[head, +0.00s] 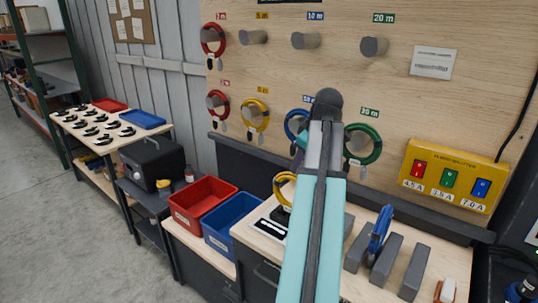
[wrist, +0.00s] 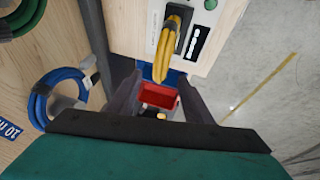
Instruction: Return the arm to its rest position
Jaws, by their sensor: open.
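My arm reaches up and forward across the middle of the head view, in front of the peg board. My gripper (wrist: 158,88) shows in the wrist view as two dark fingers spread apart, with nothing between them. It is hidden behind the arm in the head view. A yellow cable coil (head: 284,188) sits on a black holder on the bench, partly covered by the arm. This coil also shows in the wrist view (wrist: 168,48), beyond the fingers and apart from them.
Red (head: 203,202) and blue (head: 232,221) totes stand left of the bench top. Red, yellow, blue (head: 294,126) and green (head: 364,144) coils hang on the board (head: 340,75). A blue coil (head: 380,230) stands in grey dividers. A yellow splitter box (head: 449,176) is at right.

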